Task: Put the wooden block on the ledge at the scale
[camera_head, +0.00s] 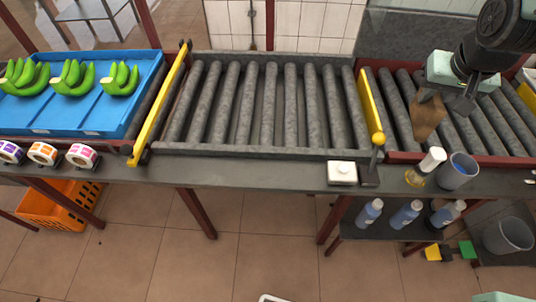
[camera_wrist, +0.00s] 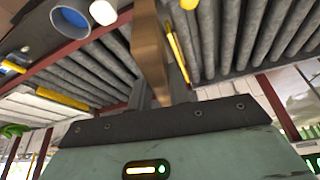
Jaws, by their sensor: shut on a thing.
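The wooden block (camera_head: 428,118) is a brown, flat-sided piece. My gripper (camera_head: 442,101) is shut on it and holds it tilted above the right-hand rollers. In the wrist view the block (camera_wrist: 150,50) stands out from between the jaws, which are partly hidden by the dark gripper plate. A dark ledge (camera_head: 255,168) runs along the front of the roller line. A small white box with a knob on top (camera_head: 342,174) sits on it, left of the block. I cannot tell which part is the scale.
A yellow bar (camera_head: 371,105) and a dark post (camera_head: 372,165) stand left of the block. A bottle (camera_head: 425,167) and a grey-blue cup (camera_head: 458,171) stand on the ledge in front. Tape rolls (camera_head: 43,153) and a blue banana tray (camera_head: 100,118) are at left. The ledge's middle is clear.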

